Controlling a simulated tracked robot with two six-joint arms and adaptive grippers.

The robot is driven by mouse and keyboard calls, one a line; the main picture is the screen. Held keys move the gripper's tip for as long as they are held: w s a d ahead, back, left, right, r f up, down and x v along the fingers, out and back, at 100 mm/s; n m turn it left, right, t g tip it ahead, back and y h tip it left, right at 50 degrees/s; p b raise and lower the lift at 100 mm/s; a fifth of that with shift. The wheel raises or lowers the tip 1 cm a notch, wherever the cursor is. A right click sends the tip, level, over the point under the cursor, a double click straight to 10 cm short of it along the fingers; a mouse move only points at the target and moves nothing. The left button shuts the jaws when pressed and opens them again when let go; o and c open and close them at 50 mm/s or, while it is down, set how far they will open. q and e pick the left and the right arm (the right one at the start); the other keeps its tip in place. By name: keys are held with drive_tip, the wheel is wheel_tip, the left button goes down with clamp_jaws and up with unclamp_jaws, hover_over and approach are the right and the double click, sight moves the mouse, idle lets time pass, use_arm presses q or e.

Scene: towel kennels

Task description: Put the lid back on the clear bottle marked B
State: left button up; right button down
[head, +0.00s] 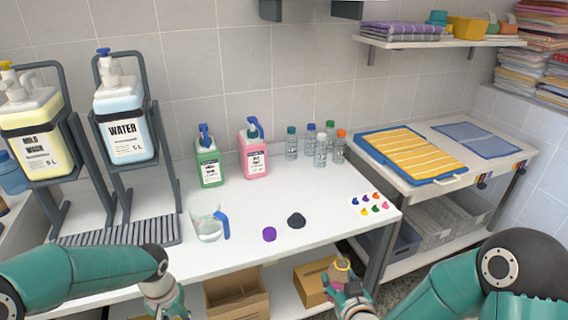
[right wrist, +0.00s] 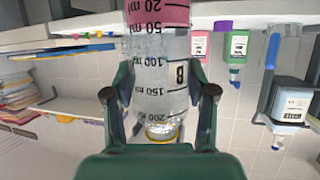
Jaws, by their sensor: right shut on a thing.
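The clear bottle marked B (right wrist: 160,75) is in my right gripper (right wrist: 157,95), which is shut around its sides. It has volume marks, pink liquid at its base and a yellow ring around its neck; no lid shows on it. In the head view my right gripper (head: 345,290) holds the bottle (head: 341,266) in front of the table's front edge. A purple lid (head: 269,234) lies on the white table near its front edge. A black object (head: 297,220), perhaps another lid, lies to its right. My left gripper (head: 165,298) is low in front of the table; its fingers are unclear.
A clear jug (head: 205,222) with a blue handle stands left of the purple lid. Green (head: 209,165) and pink (head: 254,158) pump bottles and several small capped bottles stand behind. A colour-spot card (head: 370,204) lies at right. Cardboard boxes (head: 236,294) sit below.

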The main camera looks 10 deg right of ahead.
drive_tip(key=s+a+f+n+g+y, duration=0.1)
drive_tip(key=s+a+f+n+y, duration=0.1)
drive_tip(key=a+n+y, duration=0.2)
drive_tip(key=s+a+f+n+g+y, duration=0.1)
drive_tip(key=s+a+n+g+y, duration=0.1)
drive_tip(key=a, duration=0.9)
drive_tip(key=s+n+y, duration=0.1)
drive_tip(key=n+y, duration=0.1)
drive_tip(key=shift+a+f+y, duration=0.2)
drive_tip(key=shift+f+y, duration=0.1)
drive_tip(key=shift+f, duration=0.05)
drive_tip(key=shift+s, duration=0.1)
use_arm(q)
drive_tip(key=shift+s+a, duration=0.1)
drive_tip(key=shift+s, duration=0.3)
drive_tip(key=shift+m, duration=0.9)
drive_tip(key=r, duration=0.4)
drive_tip(key=shift+w+d, duration=0.25)
drive_tip(key=shift+w, duration=0.15)
drive_tip(key=d+r+m, duration=0.2)
drive_tip(key=d+r, duration=0.4)
drive_tip(key=d, duration=0.6)
drive_tip(key=d+r+m, duration=0.3)
drive_tip(key=d+r, duration=0.4)
drive_tip(key=d, duration=0.4)
drive_tip(key=shift+s+d+r+m, duration=0.15)
drive_tip(key=shift+s+d+m, duration=0.15)
drive_tip(key=shift+s+d, duration=0.05)
